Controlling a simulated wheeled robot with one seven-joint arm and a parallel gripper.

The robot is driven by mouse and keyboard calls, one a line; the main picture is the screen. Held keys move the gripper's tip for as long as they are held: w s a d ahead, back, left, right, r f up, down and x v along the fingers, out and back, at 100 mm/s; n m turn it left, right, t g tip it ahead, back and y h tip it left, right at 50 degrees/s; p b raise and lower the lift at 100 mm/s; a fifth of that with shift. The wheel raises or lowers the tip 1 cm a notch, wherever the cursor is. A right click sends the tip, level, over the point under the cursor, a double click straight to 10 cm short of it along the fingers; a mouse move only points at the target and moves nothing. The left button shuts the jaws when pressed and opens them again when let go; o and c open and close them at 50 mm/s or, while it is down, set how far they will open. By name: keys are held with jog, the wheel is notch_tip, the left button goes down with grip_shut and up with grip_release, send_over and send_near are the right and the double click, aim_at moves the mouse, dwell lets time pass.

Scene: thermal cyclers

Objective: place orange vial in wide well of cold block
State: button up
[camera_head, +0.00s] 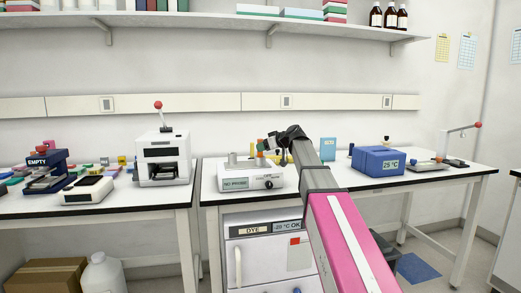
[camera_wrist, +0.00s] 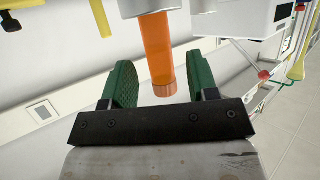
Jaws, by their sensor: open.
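The orange vial (camera_wrist: 158,48) shows in the wrist view, with one end at a pale grey cylinder (camera_wrist: 148,8) and its darker ringed end between the green fingers. My gripper (camera_wrist: 164,88) is open, with a gap on both sides of the vial. In the head view a small orange part (camera_head: 260,145) shows above the white device (camera_head: 249,178), beside my dark gripper (camera_head: 268,149). I cannot tell how deep the vial sits in the cylinder. I cannot tell for sure which item is the cold block; its wide well is not clearly visible.
A blue box marked 25 °C (camera_head: 378,160) stands right of my arm. A white lever machine (camera_head: 162,158) and a dark blue stand marked EMPTY (camera_head: 46,170) are on the left bench. A bench gap lies left of the white device. A shelf (camera_head: 200,19) runs above.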

jog(key=v, duration=0.8)
jog(key=shift+s+d, duration=0.25)
jog(key=shift+d, duration=0.1)
jog(key=shift+o, duration=0.4)
dwell(1.3)
